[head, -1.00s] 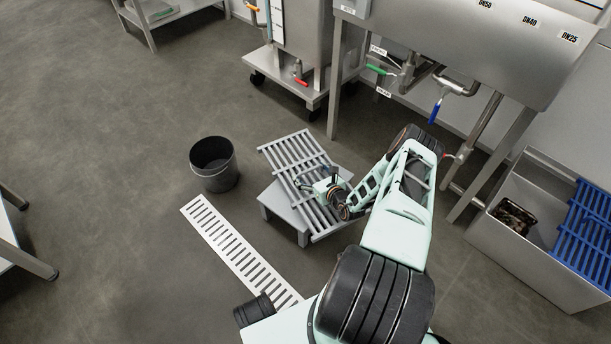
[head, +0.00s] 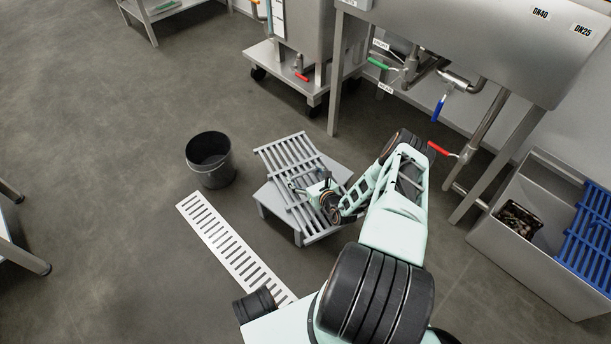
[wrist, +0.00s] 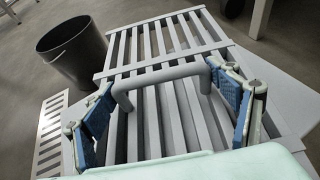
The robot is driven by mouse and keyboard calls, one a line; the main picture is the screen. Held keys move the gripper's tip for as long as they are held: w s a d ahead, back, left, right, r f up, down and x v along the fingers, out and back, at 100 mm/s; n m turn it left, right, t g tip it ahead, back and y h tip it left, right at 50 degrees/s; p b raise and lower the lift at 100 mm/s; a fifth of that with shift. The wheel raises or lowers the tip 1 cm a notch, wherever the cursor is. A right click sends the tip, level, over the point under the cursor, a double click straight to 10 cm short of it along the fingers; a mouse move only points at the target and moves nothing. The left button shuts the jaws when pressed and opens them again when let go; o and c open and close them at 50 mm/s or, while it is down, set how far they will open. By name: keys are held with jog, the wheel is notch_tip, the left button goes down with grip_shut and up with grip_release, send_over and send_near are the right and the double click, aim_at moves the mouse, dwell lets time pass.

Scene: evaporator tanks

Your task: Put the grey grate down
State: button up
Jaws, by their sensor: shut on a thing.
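The grey grate (head: 273,160) is a slatted panel with a raised bar handle. My gripper (head: 317,190) is shut on this handle. In the wrist view, the handle (wrist: 158,75) lies between the blue-padded fingers of my gripper (wrist: 160,95), with the slats of the grate (wrist: 150,45) beneath. The grate is over a low grey stand (head: 266,198) and overhangs its far-left edge. It is turned at an angle to the stand. Whether it touches the stand cannot be told. My gripper and wrist hide part of the grate.
A black bucket (head: 210,163) stands left of the stand. A white slotted drain strip (head: 232,247) runs along the floor in front. A steel tank (head: 480,45) with valves and legs is behind right. A steel bin with a blue grate (head: 592,235) is at right.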

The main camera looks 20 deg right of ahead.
jog(key=shift+w+r, duration=0.1)
jog(key=o, duration=2)
jog(key=shift+f, duration=0.2)
jog(key=shift+c, duration=0.2)
jog(key=shift+r, duration=0.2)
